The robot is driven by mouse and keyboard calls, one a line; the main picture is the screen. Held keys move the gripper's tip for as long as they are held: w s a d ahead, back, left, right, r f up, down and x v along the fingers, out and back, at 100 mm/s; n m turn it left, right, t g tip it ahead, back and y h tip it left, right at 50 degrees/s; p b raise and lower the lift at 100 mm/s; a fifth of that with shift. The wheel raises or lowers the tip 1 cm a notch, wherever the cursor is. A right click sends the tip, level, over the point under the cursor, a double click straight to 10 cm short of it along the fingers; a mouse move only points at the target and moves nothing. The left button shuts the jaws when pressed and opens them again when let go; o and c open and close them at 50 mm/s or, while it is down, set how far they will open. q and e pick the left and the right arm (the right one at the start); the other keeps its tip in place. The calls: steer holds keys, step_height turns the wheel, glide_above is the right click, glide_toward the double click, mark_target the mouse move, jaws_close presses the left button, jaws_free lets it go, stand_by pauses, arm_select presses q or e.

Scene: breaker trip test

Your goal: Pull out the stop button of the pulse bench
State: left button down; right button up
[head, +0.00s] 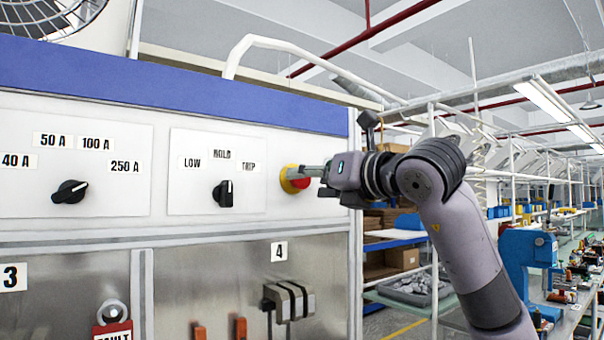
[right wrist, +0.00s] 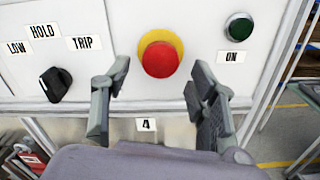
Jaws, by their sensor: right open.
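The stop button (head: 297,184) is a red mushroom head on a yellow ring, on the white front panel (head: 175,200) of the pulse bench. In the right wrist view the red button (right wrist: 160,59) sits centred just beyond the fingertips. My right gripper (head: 306,172) reaches in from the right, level with the button, and partly covers it in the head view. In the right wrist view my right gripper (right wrist: 159,80) is open, with one finger left and one right of the button; contact cannot be told. My left gripper is not in view.
A green button (right wrist: 239,27) marked ON is right of the stop button. A black LOW/HOLD/TRIP knob (head: 224,194) is to its left, and an ampere selector (head: 70,191) further left. Below, breaker levers (head: 290,300) stick out under label 4. Shelves stand to the right.

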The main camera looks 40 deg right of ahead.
mark_target(302, 180)
steer(key=shift+w+d+p, duration=0.2)
steer(key=shift+w+p, duration=0.2)
steer(key=shift+w, duration=1.4)
steer(key=shift+c, duration=0.5)
jaws_close()
steer(key=shift+s, duration=0.1)
